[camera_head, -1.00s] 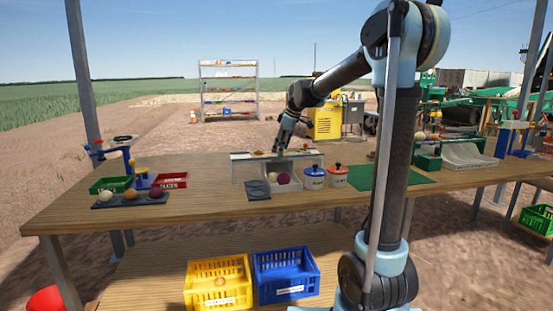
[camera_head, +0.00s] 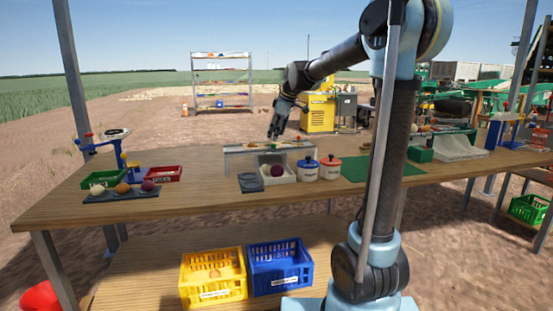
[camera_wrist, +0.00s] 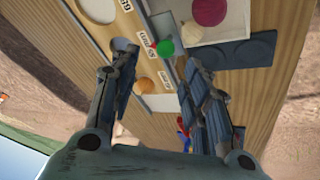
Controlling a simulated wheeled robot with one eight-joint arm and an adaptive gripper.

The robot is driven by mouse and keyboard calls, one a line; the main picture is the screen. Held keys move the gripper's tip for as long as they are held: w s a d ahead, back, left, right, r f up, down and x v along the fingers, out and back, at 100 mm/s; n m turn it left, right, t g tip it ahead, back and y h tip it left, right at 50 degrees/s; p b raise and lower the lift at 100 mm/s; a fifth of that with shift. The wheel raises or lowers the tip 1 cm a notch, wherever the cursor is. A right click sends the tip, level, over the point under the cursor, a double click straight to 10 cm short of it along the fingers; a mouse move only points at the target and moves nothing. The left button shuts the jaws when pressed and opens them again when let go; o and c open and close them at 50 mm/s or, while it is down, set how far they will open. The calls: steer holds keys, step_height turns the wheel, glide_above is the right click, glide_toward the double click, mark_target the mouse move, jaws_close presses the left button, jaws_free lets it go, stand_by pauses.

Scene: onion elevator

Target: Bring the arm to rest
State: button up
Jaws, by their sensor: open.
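My gripper (camera_head: 275,134) is raised above the back edge of the wooden table, over a grey-white stand (camera_head: 236,149) with small things on its top. In the wrist view its two fingers (camera_wrist: 150,95) are spread wide with nothing held between them. Below and beyond the fingers, the wrist view shows a green ball (camera_wrist: 165,47) and an orange-brown ball (camera_wrist: 145,85) on the labelled stand. A purple onion (camera_wrist: 208,11) sits in a white tray there; it also shows in the head view (camera_head: 277,170).
A blue-white pot (camera_head: 308,170) and a red-white pot (camera_head: 330,167) stand right of the tray. A scale (camera_head: 107,133), green and red trays (camera_head: 163,174) and a dark tray with onions are at left. Yellow (camera_head: 213,277) and blue crates (camera_head: 280,266) sit on the lower shelf.

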steer(key=s+d+f+m+h, duration=0.1)
steer(key=s+d+f+m, duration=0.25)
steer(key=s+d, duration=0.7)
steer(key=s+d+f+m+h, duration=0.1)
steer(key=s+d+f+m, duration=0.2)
steer(key=s+f, duration=0.3)
steer(key=s+d+f+m, duration=0.4)
steer(key=s+f, duration=0.3)
steer(key=s, duration=0.6)
steer(key=s+d+f+m+g+h, duration=0.1)
steer(key=s+d+f+m, duration=0.3)
steer(key=s+f, duration=0.3)
steer(key=s+d, duration=0.1)
steer(key=s, duration=0.2)
steer(key=shift+s+d+f+h, duration=0.15)
steer(key=shift+d+h, duration=0.15)
steer(key=shift+w+f, duration=0.2)
steer(key=shift+w, duration=0.25)
